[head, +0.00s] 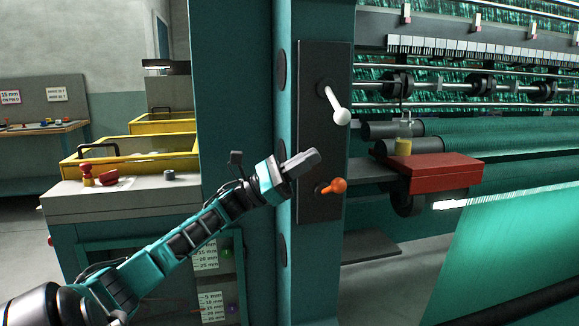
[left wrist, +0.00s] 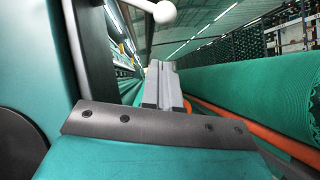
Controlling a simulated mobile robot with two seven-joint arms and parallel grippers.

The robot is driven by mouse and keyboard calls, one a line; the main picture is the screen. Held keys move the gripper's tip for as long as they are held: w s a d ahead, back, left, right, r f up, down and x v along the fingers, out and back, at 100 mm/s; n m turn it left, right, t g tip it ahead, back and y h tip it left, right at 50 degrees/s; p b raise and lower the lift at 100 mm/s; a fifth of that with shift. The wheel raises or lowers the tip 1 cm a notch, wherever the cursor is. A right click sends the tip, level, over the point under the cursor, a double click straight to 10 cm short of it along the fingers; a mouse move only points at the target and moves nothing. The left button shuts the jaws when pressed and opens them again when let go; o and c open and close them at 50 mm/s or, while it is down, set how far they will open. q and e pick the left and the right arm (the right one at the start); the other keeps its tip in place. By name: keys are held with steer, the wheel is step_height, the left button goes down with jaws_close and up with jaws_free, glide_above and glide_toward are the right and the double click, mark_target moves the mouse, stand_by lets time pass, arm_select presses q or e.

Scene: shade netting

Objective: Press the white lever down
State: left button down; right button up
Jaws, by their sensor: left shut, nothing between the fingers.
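The white lever (head: 336,105) sticks out of a dark plate (head: 320,60) on the teal machine post, its round knob low and to the right of its pivot. In the left wrist view the white lever (left wrist: 158,10) shows at the top, above and near my fingers. An orange lever (head: 333,186) is lower on the same plate. My left gripper (head: 313,156) is shut and empty, in front of the plate, below the white knob and above the orange lever. It appears apart from both. In the left wrist view the closed fingers (left wrist: 160,85) partly hide something orange. My right gripper is out of view.
A red block (head: 440,172) on a grey arm juts out right of the post. Green netting (head: 520,220) and rollers fill the right side. A grey cabinet (head: 120,200) with yellow trays (head: 140,146) stands left. A workbench (head: 40,130) is at the far left.

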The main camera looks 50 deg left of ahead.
mark_target(335, 105)
arm_select(q)
steer(key=w+d+r+p, duration=0.1)
steer(key=w+d+r, duration=0.1)
steer(key=r, duration=0.3)
steer(key=shift+d, duration=0.5)
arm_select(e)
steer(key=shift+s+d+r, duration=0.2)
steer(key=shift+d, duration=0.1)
arm_select(q)
steer(key=shift+r, duration=0.15)
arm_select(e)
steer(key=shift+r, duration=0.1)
